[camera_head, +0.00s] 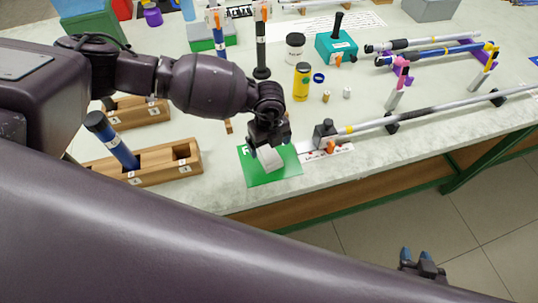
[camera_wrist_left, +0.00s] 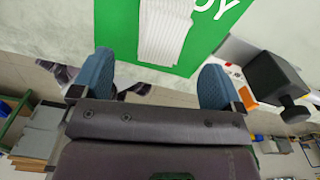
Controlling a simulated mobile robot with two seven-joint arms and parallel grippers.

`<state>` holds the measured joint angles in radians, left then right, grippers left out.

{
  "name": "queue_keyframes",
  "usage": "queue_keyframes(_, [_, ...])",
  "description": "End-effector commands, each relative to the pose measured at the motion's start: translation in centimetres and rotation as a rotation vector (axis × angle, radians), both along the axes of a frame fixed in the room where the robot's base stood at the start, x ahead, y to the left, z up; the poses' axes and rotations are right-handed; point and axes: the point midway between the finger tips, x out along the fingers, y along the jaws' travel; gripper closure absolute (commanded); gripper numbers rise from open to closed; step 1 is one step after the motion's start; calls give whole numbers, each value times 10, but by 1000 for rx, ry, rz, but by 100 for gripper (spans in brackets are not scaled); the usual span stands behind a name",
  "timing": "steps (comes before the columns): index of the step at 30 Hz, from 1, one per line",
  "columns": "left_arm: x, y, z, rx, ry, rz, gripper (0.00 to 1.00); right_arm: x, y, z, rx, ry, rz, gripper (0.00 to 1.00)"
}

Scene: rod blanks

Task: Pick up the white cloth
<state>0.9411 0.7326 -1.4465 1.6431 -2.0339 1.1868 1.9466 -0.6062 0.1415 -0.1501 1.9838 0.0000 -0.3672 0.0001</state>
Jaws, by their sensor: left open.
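The white cloth (camera_head: 270,157) lies folded on a green mat (camera_head: 258,177) near the table's front edge. In the left wrist view the cloth (camera_wrist_left: 163,32) shows as a ribbed white strip on the green mat (camera_wrist_left: 118,35). My left gripper (camera_head: 268,145) is above the cloth and partly hides it in the head view. In the left wrist view its blue fingers (camera_wrist_left: 155,82) are wide apart with nothing between them, and the cloth lies beyond the tips. My right gripper (camera_head: 415,256) is low at the right, over the floor in the picture, its blue fingertips apart and empty.
A wooden block (camera_head: 160,173) with a blue rod stands left of the mat. A dark clamp (camera_head: 325,134) holding a long rod stands right of it. A yellow can (camera_head: 302,82) and small parts stand behind. Bare table lies between the wooden block and the mat.

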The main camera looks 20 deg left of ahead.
Motion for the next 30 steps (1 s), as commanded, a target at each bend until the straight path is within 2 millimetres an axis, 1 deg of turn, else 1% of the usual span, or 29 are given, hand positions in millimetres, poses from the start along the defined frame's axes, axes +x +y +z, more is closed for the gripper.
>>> queue_keyframes(7, [0, 0, -16, 1, 1, -1, 7, 4, 1, 5, -1, -10, 3, 63])
queue_keyframes(13, [2, -1, -43, 0, 1, 0, 7, 5, 1, 7, -1, -12, 3, 63])
queue_keyframes(16, [2, 0, -53, 1, 1, -1, 7, 5, 1, 7, -1, -11, 3, 63])
queue_keyframes(19, [3, -1, -58, -1, 0, -2, 7, 3, 0, 6, 0, -8, 2, 63])
queue_keyframes(25, [2, 0, -58, -1, 1, -2, 7, -3, -1, 2, -1, 4, -1, 63])
queue_keyframes(26, [2, 0, -58, -1, 1, -2, 9, -3, -1, 2, -1, 6, -1, 63])
queue_keyframes(30, [2, 0, -58, -1, 1, -1, 31, -4, -1, 1, -1, 8, -2, 63])
